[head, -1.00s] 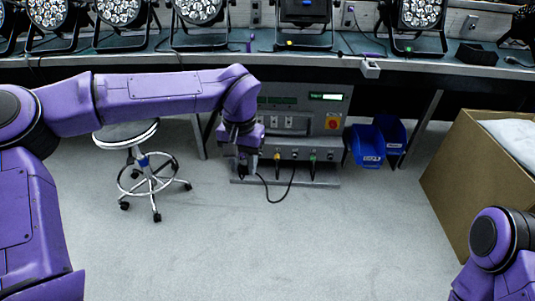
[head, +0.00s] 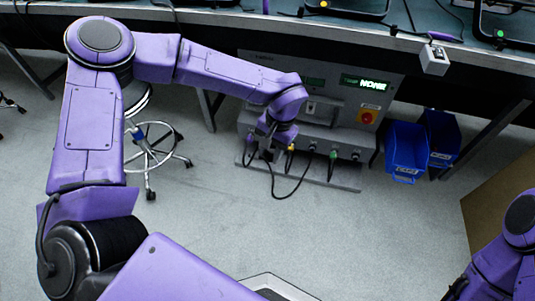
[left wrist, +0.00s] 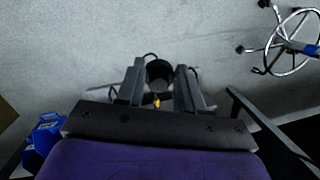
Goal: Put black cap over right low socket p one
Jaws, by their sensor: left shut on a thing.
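The grey cabinet (head: 330,112) stands under the bench, with a row of low sockets and coloured plugs along its lower front. A green plug (head: 333,154) and a yellow plug (head: 290,149) show there. The socket labels are too small to read. My left gripper (head: 266,150) is low at the left part of this row, pointing down. In the left wrist view its fingers (left wrist: 162,90) are shut on a round black cap (left wrist: 160,71). The cap is hidden by the gripper in the head view. Whether it touches a socket I cannot tell. My right gripper is out of view.
A black cable (head: 281,196) loops in front of the cabinet. Blue bins (head: 406,150) stand at its right, and a cardboard box (head: 493,205) is further right. A wheeled stool (head: 152,150) stands left. The grey floor between is clear.

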